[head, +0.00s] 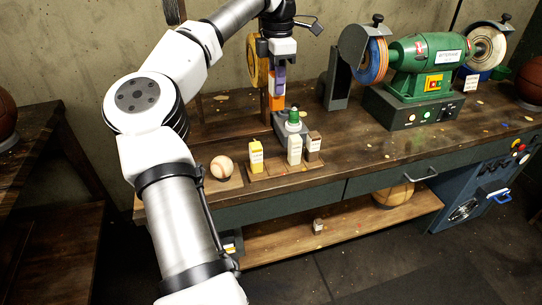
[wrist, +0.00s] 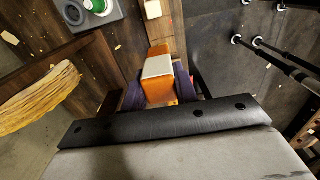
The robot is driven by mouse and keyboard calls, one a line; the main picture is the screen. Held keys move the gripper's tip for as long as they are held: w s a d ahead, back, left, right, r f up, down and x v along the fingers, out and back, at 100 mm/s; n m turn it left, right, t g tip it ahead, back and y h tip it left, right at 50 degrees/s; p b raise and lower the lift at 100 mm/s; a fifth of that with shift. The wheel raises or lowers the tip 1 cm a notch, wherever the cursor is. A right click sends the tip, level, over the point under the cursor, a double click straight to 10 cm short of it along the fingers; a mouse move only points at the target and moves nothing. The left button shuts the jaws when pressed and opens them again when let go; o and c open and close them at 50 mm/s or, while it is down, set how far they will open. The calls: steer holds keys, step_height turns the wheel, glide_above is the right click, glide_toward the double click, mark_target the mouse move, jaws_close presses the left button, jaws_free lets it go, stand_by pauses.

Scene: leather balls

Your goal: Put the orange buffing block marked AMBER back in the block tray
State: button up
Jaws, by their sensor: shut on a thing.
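My gripper (head: 278,82) is shut on the orange block (head: 279,90) and holds it above the bench, behind the block tray. In the wrist view the orange block (wrist: 160,82) shows a pale grey face between the purple finger pads; the AMBER marking cannot be read. The block tray (head: 266,175) is a low wooden rack near the bench's front edge. A yellow block (head: 256,155) stands at its left, a white block (head: 294,150) and a brown block (head: 313,147) at its right. Bare tray shows between the yellow and white blocks.
A baseball (head: 221,167) lies left of the tray. A dark upright plate (head: 337,82) and a green bench grinder (head: 418,65) stand to the right. A yellow disc (head: 253,62) is left of my gripper.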

steer(key=shift+w+f, duration=0.1)
steer(key=shift+f, duration=0.15)
step_height(320, 180, down, 20)
steer(key=p, duration=0.2)
steer(key=shift+r+p, duration=0.25)
steer(key=shift+p, duration=0.15)
steer(key=o, duration=0.9)
steer(key=shift+r, duration=0.1)
